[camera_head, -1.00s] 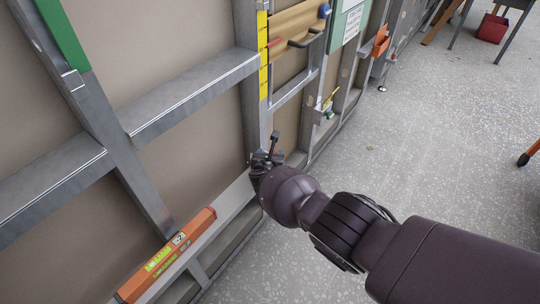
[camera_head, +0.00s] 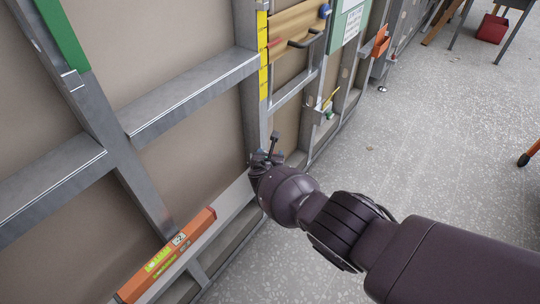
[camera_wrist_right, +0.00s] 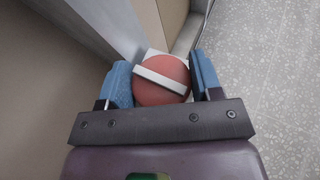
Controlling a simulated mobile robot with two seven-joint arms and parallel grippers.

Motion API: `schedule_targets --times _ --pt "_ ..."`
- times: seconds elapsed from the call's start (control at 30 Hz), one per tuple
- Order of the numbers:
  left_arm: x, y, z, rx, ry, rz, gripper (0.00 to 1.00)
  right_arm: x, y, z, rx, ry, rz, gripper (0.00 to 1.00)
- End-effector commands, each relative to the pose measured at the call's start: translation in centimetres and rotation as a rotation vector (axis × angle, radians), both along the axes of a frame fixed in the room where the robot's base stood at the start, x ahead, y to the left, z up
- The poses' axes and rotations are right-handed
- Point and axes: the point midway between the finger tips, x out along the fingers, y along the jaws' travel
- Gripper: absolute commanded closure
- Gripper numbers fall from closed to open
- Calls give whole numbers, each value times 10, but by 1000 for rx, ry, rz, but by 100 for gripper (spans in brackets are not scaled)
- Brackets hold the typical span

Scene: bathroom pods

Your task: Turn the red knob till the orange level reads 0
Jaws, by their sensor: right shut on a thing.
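The orange level (camera_head: 168,254) lies along a metal rail at the lower left of the head view. In the head view my right gripper (camera_head: 266,158) is at the frame's lower post and hides the knob. My left gripper is not in view.
A metal wall frame (camera_head: 190,98) with beige panels fills the left side. A yellow scale strip (camera_head: 263,60) runs up one post. A small orange holder (camera_head: 381,42) and a red bin (camera_head: 492,28) are farther off. The speckled floor (camera_head: 440,150) at right is mostly clear.

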Motion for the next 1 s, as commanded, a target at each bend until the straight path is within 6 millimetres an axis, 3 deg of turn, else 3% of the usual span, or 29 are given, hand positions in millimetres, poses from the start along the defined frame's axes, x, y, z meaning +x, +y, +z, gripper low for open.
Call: schedule_targets --times 0.03,0.53,0.57,0.7,1.0 --pt "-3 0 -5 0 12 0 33 -12 1 -23 11 34 0 65" --pt "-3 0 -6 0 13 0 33 -12 1 -23 10 34 0 65" --pt "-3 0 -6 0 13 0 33 -12 1 -23 10 34 0 38" --pt "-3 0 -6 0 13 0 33 -12 1 -23 9 34 -1 17" --pt "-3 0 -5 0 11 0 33 -10 -3 -21 5 31 -6 16"
